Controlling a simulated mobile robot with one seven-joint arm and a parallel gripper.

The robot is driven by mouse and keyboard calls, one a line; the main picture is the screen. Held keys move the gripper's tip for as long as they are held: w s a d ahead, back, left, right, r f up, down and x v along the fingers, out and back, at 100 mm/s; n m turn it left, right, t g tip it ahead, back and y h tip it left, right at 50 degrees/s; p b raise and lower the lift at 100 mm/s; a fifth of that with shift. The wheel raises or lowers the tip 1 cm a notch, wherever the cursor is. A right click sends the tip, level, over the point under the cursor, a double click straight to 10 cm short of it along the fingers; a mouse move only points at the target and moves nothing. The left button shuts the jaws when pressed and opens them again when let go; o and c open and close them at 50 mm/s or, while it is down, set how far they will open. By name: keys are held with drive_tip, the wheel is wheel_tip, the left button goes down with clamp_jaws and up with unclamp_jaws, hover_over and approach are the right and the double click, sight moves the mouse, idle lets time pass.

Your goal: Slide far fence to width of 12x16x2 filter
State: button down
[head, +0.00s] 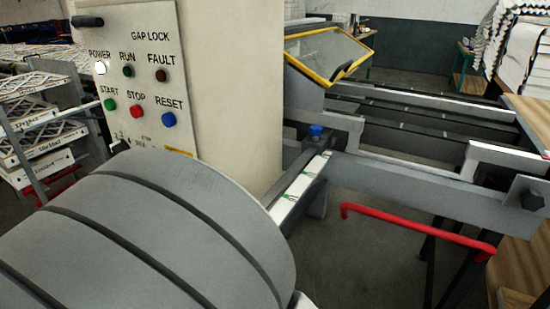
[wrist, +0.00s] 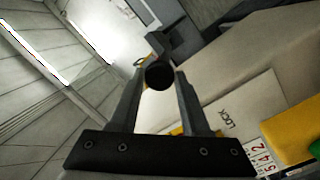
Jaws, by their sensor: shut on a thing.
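My gripper (wrist: 159,78) shows in the wrist view only, its two grey fingers closed on a dark round knob (wrist: 158,75). What the knob belongs to is unclear; a plate (wrist: 235,118) reading LOCK lies to its right. In the head view, long parallel rails and bars (head: 430,101) run across the machine at the right; I cannot tell for certain which is the far fence. A nearer grey bar (head: 400,185) carries a black knob (head: 532,200). A white scale strip (head: 308,178) with green marks runs below a blue knob (head: 316,131).
A cream control cabinet (head: 225,70) with GAP LOCK lettering and a black handle (head: 88,21) stands centre-left. A yellow-framed clear guard (head: 328,55) is behind it. A red bar (head: 415,222) juts out low in front. Racked filters (head: 40,110) stand left; a wooden table (head: 530,118) is right.

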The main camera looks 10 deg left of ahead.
drive_tip(key=shift+s+a, duration=0.1)
drive_tip(key=shift+s, duration=0.1)
drive_tip(key=shift+c, duration=1.9)
unclamp_jaws()
drive_tip(key=shift+s, duration=0.1)
drive_tip(key=p+v, duration=0.2)
drive_tip(key=v, duration=1.5)
drive_tip(key=shift+s, duration=0.15)
drive_tip(key=shift+a, duration=0.15)
